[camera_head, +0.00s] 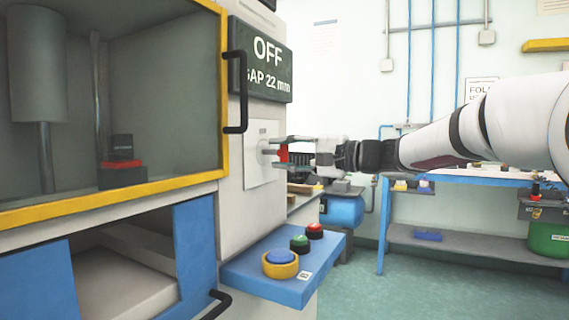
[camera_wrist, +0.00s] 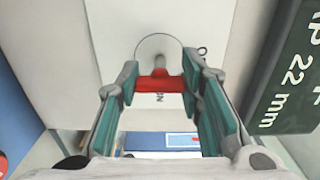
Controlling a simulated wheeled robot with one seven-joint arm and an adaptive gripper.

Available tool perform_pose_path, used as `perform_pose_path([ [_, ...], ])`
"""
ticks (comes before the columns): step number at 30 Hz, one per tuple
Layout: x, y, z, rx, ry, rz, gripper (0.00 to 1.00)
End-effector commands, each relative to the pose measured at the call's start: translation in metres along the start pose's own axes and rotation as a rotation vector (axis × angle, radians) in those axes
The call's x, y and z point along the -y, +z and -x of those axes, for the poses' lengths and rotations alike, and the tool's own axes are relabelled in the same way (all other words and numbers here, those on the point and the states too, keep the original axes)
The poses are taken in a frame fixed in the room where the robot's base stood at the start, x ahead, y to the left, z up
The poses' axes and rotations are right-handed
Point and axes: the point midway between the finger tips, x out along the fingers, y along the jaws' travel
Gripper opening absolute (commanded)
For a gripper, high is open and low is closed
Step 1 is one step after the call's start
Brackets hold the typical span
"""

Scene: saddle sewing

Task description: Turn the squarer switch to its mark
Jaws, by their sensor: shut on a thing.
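The squarer switch has a red handle (camera_head: 283,153) on a pale plate (camera_head: 260,172) on the machine's side, right of the yellow-framed window. In the wrist view the red handle (camera_wrist: 160,86) lies crosswise on a short grey shaft in front of a round disc outline. My gripper (camera_head: 284,151) reaches in from the right and is shut on the handle; in the wrist view its green-padded fingers (camera_wrist: 160,82) touch both ends. Lettering below the handle is partly hidden. I cannot tell which mark the switch points to.
A dark sign (camera_head: 262,60) above the switch reads OFF and a gap of 22 mm. A black door handle (camera_head: 236,92) stands out left of the switch. Below, a blue shelf (camera_head: 240,279) carries blue, green and red buttons. A blue workbench (camera_head: 460,177) stands behind.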

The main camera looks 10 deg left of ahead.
Motion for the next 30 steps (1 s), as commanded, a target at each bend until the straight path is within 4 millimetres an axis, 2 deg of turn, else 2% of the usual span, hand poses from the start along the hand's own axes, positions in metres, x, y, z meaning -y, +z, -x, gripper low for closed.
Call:
perform_pose_path([
  [14, -0.0016, 0.0001, 0.0001, 0.001, 0.003, 0.015, 0.06],
  [15, -0.0016, 0.0002, 0.0000, 0.001, 0.003, 0.015, 0.36],
  [18, -0.0014, 0.0001, 0.0000, 0.001, 0.003, 0.015, 0.55],
  [26, -0.0006, 0.0000, 0.0001, 0.001, 0.001, 0.014, 0.55],
  [30, -0.0006, -0.0006, 0.0063, -0.002, 0.002, 0.014, 0.55],
])
